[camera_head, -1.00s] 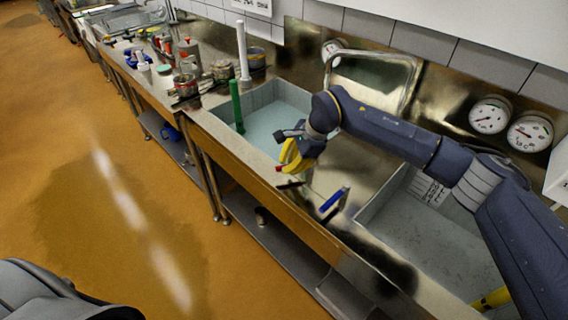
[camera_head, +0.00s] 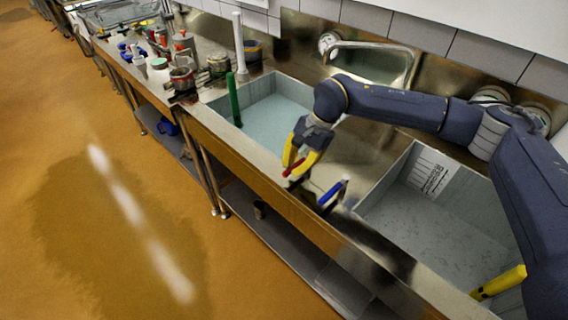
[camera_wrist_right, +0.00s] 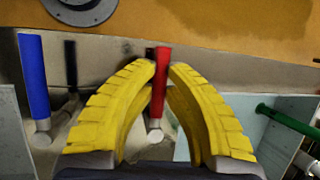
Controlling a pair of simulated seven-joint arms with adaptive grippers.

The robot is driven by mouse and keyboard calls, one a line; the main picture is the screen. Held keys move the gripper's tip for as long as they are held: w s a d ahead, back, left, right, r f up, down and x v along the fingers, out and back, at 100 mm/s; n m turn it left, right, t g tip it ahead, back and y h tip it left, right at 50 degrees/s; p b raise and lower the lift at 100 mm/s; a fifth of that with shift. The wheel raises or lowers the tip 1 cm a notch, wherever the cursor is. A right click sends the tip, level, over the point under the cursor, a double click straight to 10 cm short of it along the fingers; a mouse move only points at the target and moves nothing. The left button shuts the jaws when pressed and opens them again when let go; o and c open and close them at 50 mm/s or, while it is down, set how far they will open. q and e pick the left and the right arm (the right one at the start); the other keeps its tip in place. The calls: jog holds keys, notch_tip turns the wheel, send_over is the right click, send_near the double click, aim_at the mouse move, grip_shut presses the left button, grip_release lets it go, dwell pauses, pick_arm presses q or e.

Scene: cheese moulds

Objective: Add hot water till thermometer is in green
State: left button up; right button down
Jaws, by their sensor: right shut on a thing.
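My right gripper (camera_head: 294,168) has its yellow fingers shut on the red tap handle (camera_head: 297,166) at the front of the steel counter. In the right wrist view the red handle (camera_wrist_right: 160,82) stands between the fingertips (camera_wrist_right: 161,72). The blue tap handle (camera_head: 334,192) stands apart, just to the right. The left basin (camera_head: 224,105) holds pale bluish water (camera_head: 268,126). A round dial (camera_head: 328,42) is on the wall behind the basins; its reading is too small to tell. Two more dials (camera_head: 491,94) are largely hidden by my right arm.
The curved steel spout (camera_head: 372,46) is behind. The right basin (camera_head: 425,238) is at right. Jars and tools (camera_head: 183,82) crowd the counter's far left.

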jog(key=shift+s+f, duration=0.2)
jog(key=shift+s, duration=0.05)
jog(key=c, duration=1.4)
grip_release()
jog(key=shift+w, duration=0.1)
jog(key=shift+o, duration=0.2)
jog(key=shift+r, duration=0.1)
jog(key=v, duration=1.2)
